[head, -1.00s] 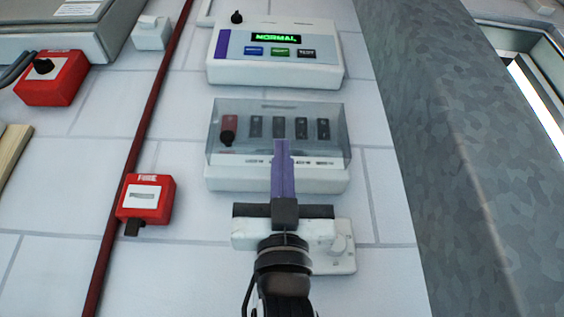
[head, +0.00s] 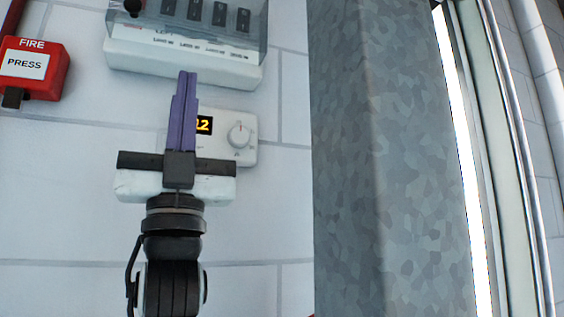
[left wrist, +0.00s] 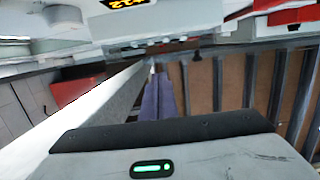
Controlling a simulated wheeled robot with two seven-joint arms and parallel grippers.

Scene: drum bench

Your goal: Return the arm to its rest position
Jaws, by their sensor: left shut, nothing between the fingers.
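My left gripper (head: 183,76) is in the middle left of the head view, pointing up, with its purple fingers together and nothing between them. It is in front of a white wall and overlaps a small white thermostat (head: 246,152) with a yellow display and a round dial. The gripper hides the left part of that thermostat. The gripper's purple fingers also show in the left wrist view (left wrist: 158,78), close together. My right gripper is in neither view.
A clear-covered switch box (head: 185,60) is on the wall above the gripper. A red fire call box (head: 33,68) is at the upper left. A grey metal column (head: 390,180) stands right of the gripper. The lower left wall is bare.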

